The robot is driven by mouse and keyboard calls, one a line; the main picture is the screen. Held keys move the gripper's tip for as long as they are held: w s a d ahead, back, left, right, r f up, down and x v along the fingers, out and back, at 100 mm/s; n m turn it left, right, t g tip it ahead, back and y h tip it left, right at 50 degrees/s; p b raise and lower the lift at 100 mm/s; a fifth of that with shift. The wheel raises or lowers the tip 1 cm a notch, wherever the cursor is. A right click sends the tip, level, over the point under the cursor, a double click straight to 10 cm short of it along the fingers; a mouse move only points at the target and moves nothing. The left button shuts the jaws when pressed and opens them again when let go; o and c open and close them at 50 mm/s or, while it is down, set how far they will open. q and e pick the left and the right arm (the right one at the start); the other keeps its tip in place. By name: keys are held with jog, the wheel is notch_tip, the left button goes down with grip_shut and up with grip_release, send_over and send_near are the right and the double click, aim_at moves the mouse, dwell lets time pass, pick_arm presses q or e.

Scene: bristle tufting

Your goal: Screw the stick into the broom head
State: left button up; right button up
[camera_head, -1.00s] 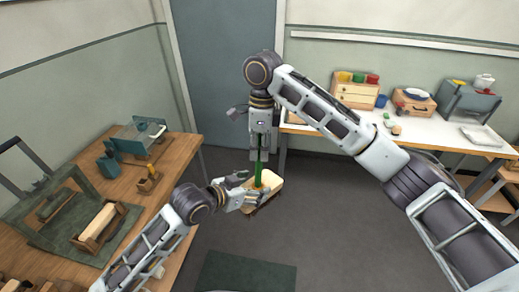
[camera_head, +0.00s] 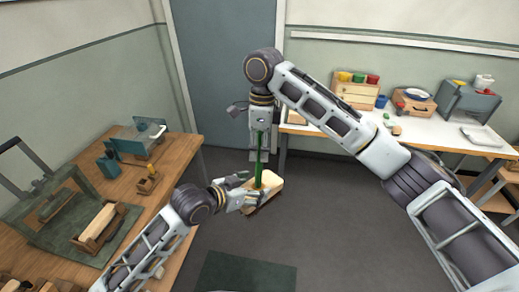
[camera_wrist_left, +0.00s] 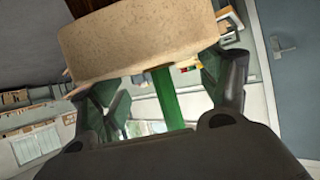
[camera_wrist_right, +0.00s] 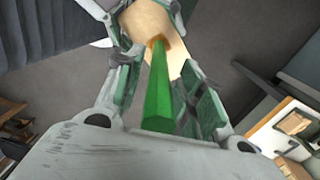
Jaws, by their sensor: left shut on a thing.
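The broom head (camera_head: 267,184), a pale block, is held in the air by my left gripper (camera_head: 247,190), which is shut on it. In the left wrist view the block (camera_wrist_left: 140,42) spans the top between the fingers. The green stick (camera_head: 259,172) stands upright on the broom head. In the right wrist view the stick (camera_wrist_right: 160,90) meets the block through an orange-brown end; how deep it sits is hidden. My right gripper (camera_head: 260,148) is above, pointing down around the stick. Its fingers are open, with a gap between them and the stick.
A wooden table (camera_head: 160,185) on the left carries a teal fixture, small boxes and a wooden crate (camera_head: 99,228). A white table (camera_head: 410,128) on the right holds bins and boxes. Open floor lies beneath the grippers, with a dark mat (camera_head: 245,273) below.

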aim_at(260, 136)
jog(key=shift+w+d+r, duration=0.1)
jog(key=shift+r, duration=1.75)
jog(key=shift+o, duration=0.6)
jog(key=shift+n, duration=0.4)
